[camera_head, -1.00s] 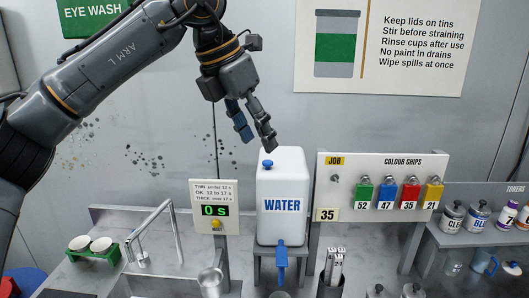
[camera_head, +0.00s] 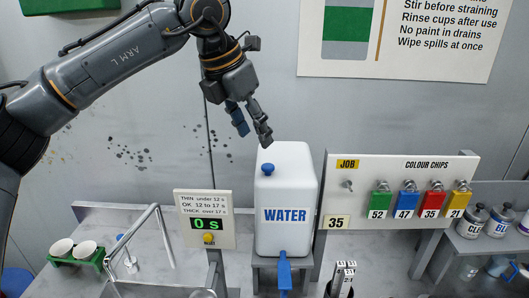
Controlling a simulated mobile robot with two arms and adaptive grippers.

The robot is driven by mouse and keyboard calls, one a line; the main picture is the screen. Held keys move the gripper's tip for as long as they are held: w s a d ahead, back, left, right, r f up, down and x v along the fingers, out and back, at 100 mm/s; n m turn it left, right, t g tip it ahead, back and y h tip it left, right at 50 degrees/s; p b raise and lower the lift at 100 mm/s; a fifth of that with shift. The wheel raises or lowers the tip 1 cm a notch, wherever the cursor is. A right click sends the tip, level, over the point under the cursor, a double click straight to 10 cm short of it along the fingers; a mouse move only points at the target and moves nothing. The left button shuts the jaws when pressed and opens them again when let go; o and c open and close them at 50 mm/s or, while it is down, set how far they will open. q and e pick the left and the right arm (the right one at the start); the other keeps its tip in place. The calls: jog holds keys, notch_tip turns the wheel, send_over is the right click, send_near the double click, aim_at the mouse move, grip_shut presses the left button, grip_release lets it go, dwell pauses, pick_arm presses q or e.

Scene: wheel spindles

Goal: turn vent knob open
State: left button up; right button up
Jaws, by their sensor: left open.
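The vent knob (camera_head: 267,169) is a small blue cap on the top front of the white water container (camera_head: 286,190). The container stands upright on a grey stand, with a blue tap (camera_head: 285,272) at its lower front. My left gripper (camera_head: 254,136) is open and empty, fingers pointing down, above and slightly left of the knob and apart from it in the picture. How far it is from the knob in depth is hard to tell. My right gripper is not in view.
A timer panel (camera_head: 205,218) reading 0 s stands left of the container. A colour chip board (camera_head: 398,192) stands close on the right. A bent metal pipe (camera_head: 140,235) and a green holder with cups (camera_head: 78,258) are at left. A black holder (camera_head: 340,285) is in front.

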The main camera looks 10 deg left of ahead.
aim_at(267, 166)
pick_arm(q)
jog(key=p+x, duration=0.1)
jog(key=x, duration=0.2)
jog(key=shift+w+f, duration=0.15)
jog(key=shift+f, duration=0.15)
jog(key=p+x, duration=0.1)
jog(key=x, duration=0.3)
jog(key=shift+w+p, duration=0.25)
jog(key=shift+p, duration=0.1)
jog(key=shift+d+f, duration=0.1)
jog(key=shift+f, duration=0.4)
grip_shut()
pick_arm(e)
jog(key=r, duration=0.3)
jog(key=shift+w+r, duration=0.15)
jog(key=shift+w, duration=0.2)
